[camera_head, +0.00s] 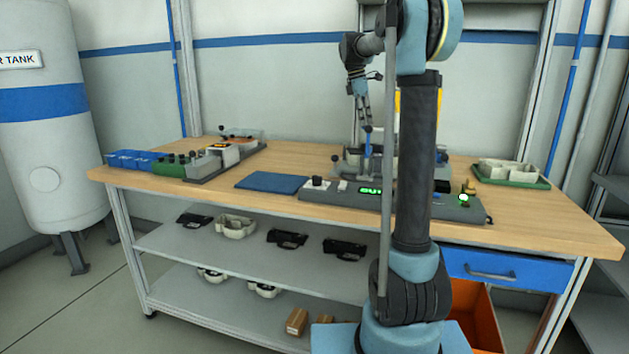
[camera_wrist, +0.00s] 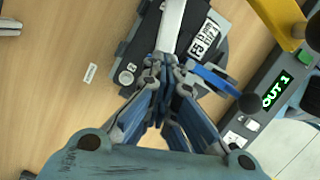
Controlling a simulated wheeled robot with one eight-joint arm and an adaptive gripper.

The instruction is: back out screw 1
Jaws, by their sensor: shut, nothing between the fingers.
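My gripper (camera_head: 367,133) points down over the middle of the bench, above the work station behind the grey console. In the wrist view my gripper (camera_wrist: 163,66) is shut, its fingertips together and empty. Just beyond the tips are a dark block (camera_wrist: 135,50) with a printed label and a pale bar running to the top edge; I cannot tell if the tips touch it. The grey console (camera_head: 327,195) has a green display (camera_head: 371,190), which reads "OUT 1" in the wrist view (camera_wrist: 277,90). I cannot make out screw 1; the fingers or the block may hide it.
A blue mat (camera_head: 272,182) lies left of the console. Blue bins (camera_head: 133,159) and a green knob rack (camera_head: 172,167) stand at the far left. A green tray (camera_head: 542,184) with pale housings sits at the right. A yellow part (camera_wrist: 277,22) rises near the gripper.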

